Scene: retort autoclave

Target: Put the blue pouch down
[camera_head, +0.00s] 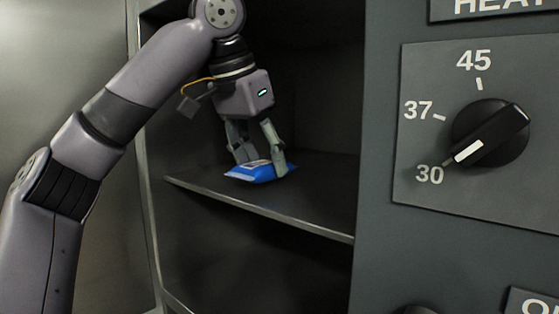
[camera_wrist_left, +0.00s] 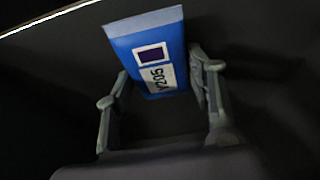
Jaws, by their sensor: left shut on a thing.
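The blue pouch (camera_head: 254,172) is between the fingers of my left gripper (camera_head: 262,165), at the shelf (camera_head: 325,222) inside the dark cabinet. The left gripper points down and is shut on the pouch. In the left wrist view the pouch (camera_wrist_left: 120,38) shows a white label with a dark square and printed characters, with one finger of the gripper (camera_wrist_left: 160,88) on each side. The pouch looks low over the shelf or touching it; I cannot tell which. My right gripper is not in view.
The shelf is bare around the pouch, with free room to the right. Its front edge runs below the gripper, and an open space lies under it. To the right is a panel with a black dial (camera_head: 490,133) pointing near 30. The cabinet's left wall (camera_head: 150,190) is close to my arm.

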